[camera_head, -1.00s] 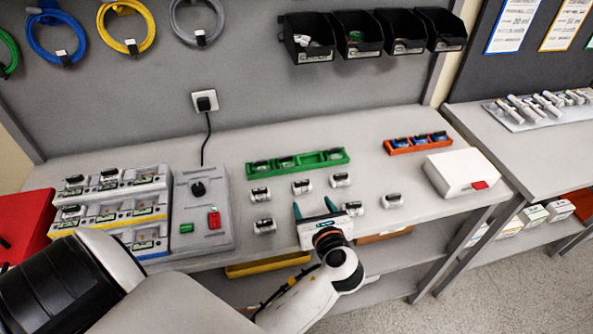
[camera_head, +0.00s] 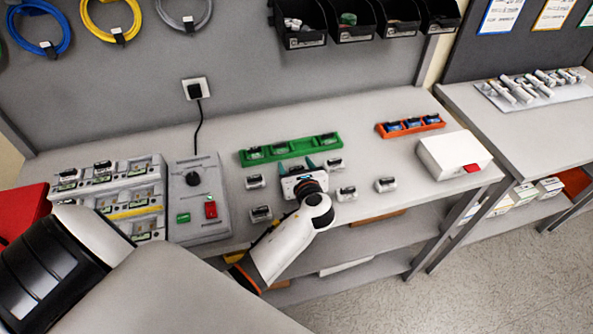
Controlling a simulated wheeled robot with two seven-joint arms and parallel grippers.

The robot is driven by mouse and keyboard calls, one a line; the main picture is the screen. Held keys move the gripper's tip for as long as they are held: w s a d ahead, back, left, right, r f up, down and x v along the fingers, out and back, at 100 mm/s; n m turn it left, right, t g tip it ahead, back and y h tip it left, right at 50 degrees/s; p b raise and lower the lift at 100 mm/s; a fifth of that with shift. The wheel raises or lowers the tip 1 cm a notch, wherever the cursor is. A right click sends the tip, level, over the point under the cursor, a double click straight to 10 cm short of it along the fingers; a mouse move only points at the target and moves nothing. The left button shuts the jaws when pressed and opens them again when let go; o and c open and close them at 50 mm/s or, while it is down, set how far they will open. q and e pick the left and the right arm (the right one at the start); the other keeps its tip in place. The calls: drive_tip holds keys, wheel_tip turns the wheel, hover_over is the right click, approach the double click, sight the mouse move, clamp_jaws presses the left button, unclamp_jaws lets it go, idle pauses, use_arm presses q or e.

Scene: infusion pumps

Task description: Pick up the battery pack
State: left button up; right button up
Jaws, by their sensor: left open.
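Several small white battery packs with dark tops lie loose on the grey bench: a left one (camera_head: 255,181), a front left one (camera_head: 261,213), a back right one (camera_head: 334,164), a front middle one (camera_head: 347,193) and a right one (camera_head: 385,184). My left gripper (camera_head: 297,166) is open, its two teal fingers pointing toward the back of the bench. It is over the spot of the back middle pack, which is mostly hidden by the gripper. I cannot tell whether the fingers touch it. My right gripper is not in view.
A green tray (camera_head: 303,148) with a few packs lies just behind my gripper. An orange tray (camera_head: 410,126) with blue-topped packs and a white box (camera_head: 453,155) are to the right. A grey charger unit (camera_head: 197,205) and pump modules (camera_head: 120,190) stand left.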

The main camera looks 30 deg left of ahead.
use_arm(q)
drive_tip(key=shift+w+a+f, duration=0.25)
drive_tip(key=shift+w+a, duration=0.1)
drive_tip(key=shift+a, duration=0.15)
drive_tip(key=c, duration=0.9)
drive_tip(key=shift+r, duration=0.15)
